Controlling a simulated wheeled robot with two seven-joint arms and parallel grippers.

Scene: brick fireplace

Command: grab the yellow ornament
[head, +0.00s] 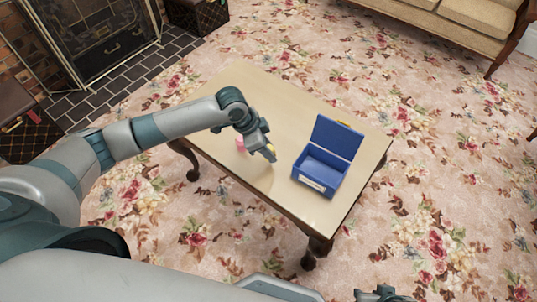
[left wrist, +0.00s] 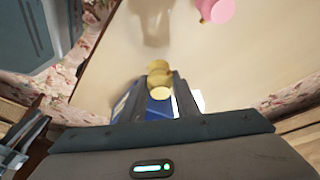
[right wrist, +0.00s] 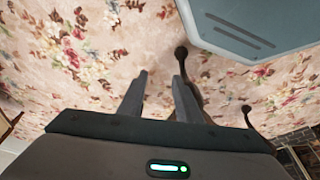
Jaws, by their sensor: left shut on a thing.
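The yellow ornament (left wrist: 160,82) is between the fingers of my left gripper (left wrist: 156,88) in the left wrist view. It looks like a small, shiny, stepped cylinder. In the head view, my left gripper (head: 267,154) is over the wooden table, left of the blue box, with only a bit of yellow showing at its tip. It is shut on the ornament; I cannot tell whether the ornament touches the tabletop. My right gripper (right wrist: 160,85) is empty, its fingers apart, with floral carpet behind them in the right wrist view.
An open blue box (head: 320,176) with its lid raised stands on the table (head: 285,105). A pink object (head: 240,144) is on the table behind my left gripper and also shows in the left wrist view (left wrist: 216,10). The tabletop's far part is clear. A sofa (head: 450,22) stands at upper right.

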